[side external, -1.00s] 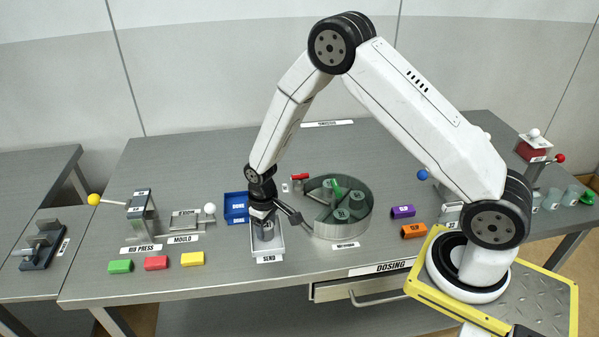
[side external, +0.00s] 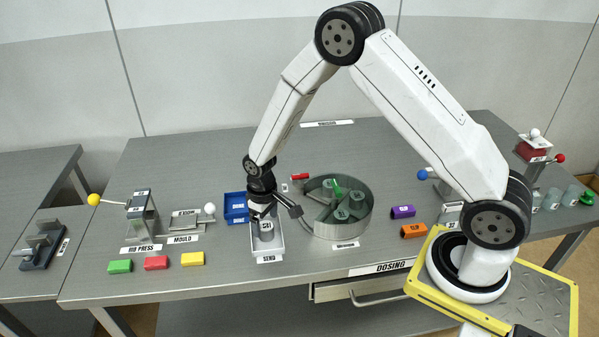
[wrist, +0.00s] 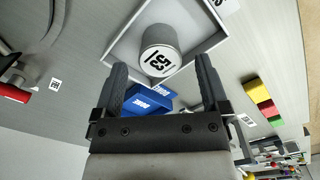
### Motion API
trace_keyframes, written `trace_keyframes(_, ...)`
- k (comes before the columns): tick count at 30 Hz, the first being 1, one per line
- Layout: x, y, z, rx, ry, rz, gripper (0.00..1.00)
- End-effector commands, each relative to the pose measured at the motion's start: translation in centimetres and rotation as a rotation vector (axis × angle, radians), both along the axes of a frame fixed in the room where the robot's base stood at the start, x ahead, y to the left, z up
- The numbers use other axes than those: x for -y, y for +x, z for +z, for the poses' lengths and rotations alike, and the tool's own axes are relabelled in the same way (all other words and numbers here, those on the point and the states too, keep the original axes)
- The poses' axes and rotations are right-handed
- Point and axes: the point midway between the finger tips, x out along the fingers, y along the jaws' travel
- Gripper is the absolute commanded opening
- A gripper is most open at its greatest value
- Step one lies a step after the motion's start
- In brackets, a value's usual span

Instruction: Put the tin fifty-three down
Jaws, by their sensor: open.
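The grey tin fifty-three (wrist: 160,52) stands in the white SEND tray (wrist: 204,46), its white lid marked 53 facing my wrist camera. In the side view the tin (side external: 266,231) is upright in the tray (side external: 270,249), just under my gripper (side external: 265,216). In the wrist view my gripper (wrist: 160,85) is open, with its two dark fingers spread apart and the tin beyond the fingertips, between their lines. Nothing is held.
A blue bin (side external: 236,207) stands directly left of the tray. A round grey carousel (side external: 340,207) with several tins stands close on the right. Green (side external: 120,266), red (side external: 156,262) and yellow (side external: 192,259) blocks lie at the front left.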

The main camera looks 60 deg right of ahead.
Motion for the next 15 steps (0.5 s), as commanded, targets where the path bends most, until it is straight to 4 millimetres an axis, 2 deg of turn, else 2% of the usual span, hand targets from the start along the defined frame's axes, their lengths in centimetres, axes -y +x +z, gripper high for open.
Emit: trace_keyframes(15, 0.0, 0.0, 7.0, 0.002, 0.0, 0.0, 0.94)
